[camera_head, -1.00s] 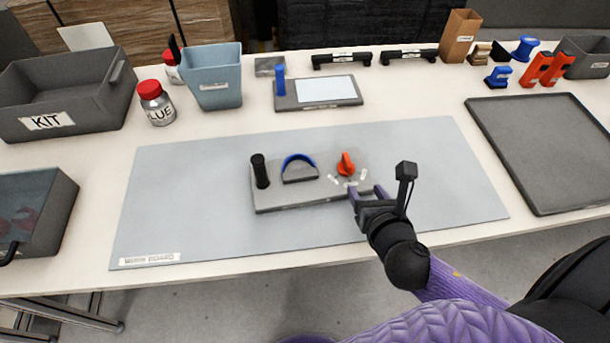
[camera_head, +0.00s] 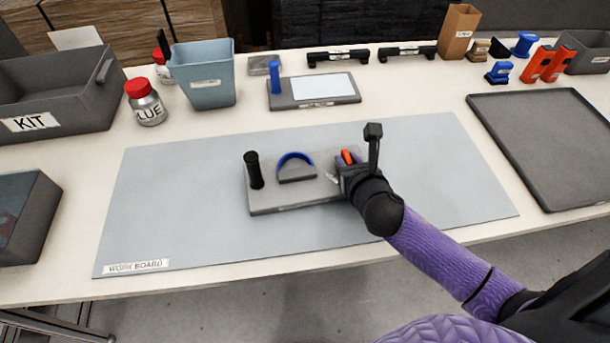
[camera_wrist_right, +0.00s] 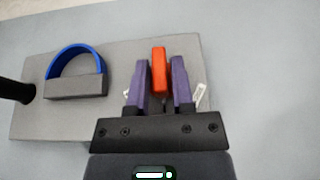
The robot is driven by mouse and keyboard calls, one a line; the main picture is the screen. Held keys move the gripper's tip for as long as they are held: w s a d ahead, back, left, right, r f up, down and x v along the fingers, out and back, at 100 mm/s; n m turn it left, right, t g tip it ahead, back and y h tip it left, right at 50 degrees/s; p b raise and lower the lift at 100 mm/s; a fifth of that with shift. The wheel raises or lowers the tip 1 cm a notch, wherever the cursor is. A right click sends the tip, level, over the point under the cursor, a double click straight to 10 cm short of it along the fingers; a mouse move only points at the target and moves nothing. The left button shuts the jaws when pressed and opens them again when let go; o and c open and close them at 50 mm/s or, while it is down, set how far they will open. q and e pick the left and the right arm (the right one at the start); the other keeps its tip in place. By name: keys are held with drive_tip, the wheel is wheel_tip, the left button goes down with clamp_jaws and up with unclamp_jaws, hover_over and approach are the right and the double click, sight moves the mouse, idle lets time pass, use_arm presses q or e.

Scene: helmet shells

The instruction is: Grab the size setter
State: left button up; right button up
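The size setter appears to be the orange-red knob (camera_head: 346,157) at the right end of a grey fixture block (camera_head: 290,202) on the work board. My right gripper (camera_head: 347,167) is down over that end and partly hides the knob in the head view. In the right wrist view, the knob (camera_wrist_right: 159,72) stands between the two purple fingers (camera_wrist_right: 160,83). Narrow gaps seem to show between the knob and the fingers, so the gripper looks open around it. White marks lie beside the fingers. My left gripper is not in view.
The block also carries a black post (camera_head: 254,170) and a blue arch (camera_head: 296,158) in a grey holder, left of the gripper. The work board (camera_head: 160,220) is otherwise clear. A dark tray (camera_head: 550,140) lies at right; a KIT bin (camera_head: 70,120) stands at left.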

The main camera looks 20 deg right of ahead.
drive_tip(key=shift+r, duration=0.1)
clamp_jaws()
